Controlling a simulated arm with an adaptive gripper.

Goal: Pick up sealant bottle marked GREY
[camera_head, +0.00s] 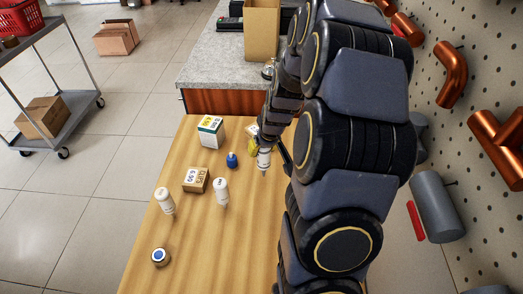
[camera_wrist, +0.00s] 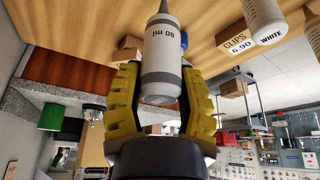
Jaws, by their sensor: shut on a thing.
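My gripper (camera_wrist: 160,78) has its yellow fingers shut on a white bottle (camera_wrist: 162,58) with a grey band and "80 ml" on it. No colour word shows on its visible side. In the head view the held bottle (camera_head: 264,159) is near the table's right side, partly behind my arm. I cannot tell whether its tip touches the table. Two other white bottles stand to the left in the head view, one at the left (camera_head: 165,201) and one nearer the middle (camera_head: 221,192). In the wrist view one bottle (camera_wrist: 264,18) is marked WHITE.
A cardboard clips box (camera_head: 196,180) lies between and behind the two other bottles. A blue item (camera_head: 232,160) and a white-green box (camera_head: 210,132) stand farther back. A blue-topped round item (camera_head: 160,256) is near the front left. The wooden table's (camera_head: 215,250) front middle is clear.

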